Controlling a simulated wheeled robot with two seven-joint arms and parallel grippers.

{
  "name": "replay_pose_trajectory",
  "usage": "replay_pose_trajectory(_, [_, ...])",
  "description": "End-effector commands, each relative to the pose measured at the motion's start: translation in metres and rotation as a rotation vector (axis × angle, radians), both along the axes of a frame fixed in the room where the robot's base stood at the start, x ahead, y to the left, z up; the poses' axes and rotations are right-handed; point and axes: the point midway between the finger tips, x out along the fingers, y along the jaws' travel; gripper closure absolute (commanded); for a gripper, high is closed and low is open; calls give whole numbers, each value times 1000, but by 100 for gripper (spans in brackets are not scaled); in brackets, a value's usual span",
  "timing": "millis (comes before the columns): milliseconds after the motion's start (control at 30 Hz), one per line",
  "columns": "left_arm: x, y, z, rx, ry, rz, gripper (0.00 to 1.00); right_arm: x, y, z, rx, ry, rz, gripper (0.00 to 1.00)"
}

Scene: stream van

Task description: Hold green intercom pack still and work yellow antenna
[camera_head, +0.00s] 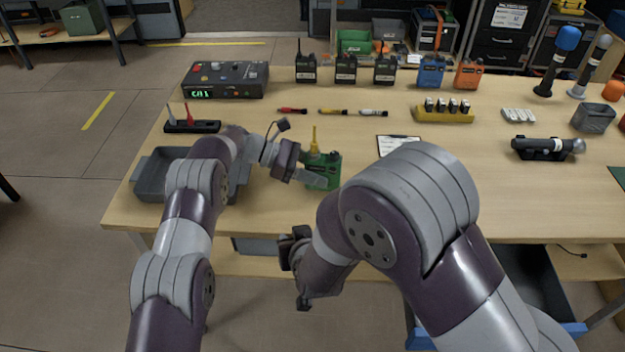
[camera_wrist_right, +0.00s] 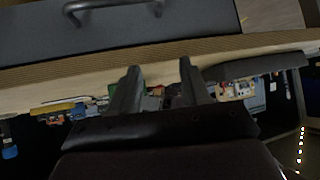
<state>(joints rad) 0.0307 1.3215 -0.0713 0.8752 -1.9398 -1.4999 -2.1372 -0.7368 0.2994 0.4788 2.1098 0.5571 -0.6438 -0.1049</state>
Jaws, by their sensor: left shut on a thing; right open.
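The green intercom pack (camera_head: 323,170) stands on the wooden table, with its short yellow antenna (camera_head: 314,140) upright on top. My left gripper (camera_head: 303,172) is shut on the green pack from its left side, and the fingers hide part of the pack. My right gripper (camera_head: 298,275) is in front of the table's near edge, below and apart from the pack. In the right wrist view its two fingers (camera_wrist_right: 160,90) stand apart with nothing held between them.
A grey tray (camera_head: 150,187) lies left, partly behind my left arm. Several radios, including a blue one (camera_head: 431,72), line the back. A clipboard (camera_head: 397,144) lies right of the pack. The table's near right is bare.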

Motion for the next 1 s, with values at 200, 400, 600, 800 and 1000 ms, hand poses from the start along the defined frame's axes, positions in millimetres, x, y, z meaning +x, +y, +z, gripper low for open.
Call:
replay_pose_trajectory(200, [0, 0, 0, 0, 0, -1, 88, 57, -16, 75, 46, -498, -218, 53])
replay_pose_trajectory(400, [0, 0, 0, 0, 0, -1, 88, 68, -28, 107, 37, -655, -274, 53])
replay_pose_trajectory(600, [0, 0, 0, -1, 0, 0, 88, 107, -29, 106, 34, -660, -276, 53])
replay_pose_trajectory(800, [0, 0, 0, 0, 0, 0, 88, 153, -29, 104, 34, -660, -272, 53])
replay_pose_trajectory(1000, [0, 0, 0, 0, 0, 0, 88, 179, -29, 103, 34, -658, -271, 53])
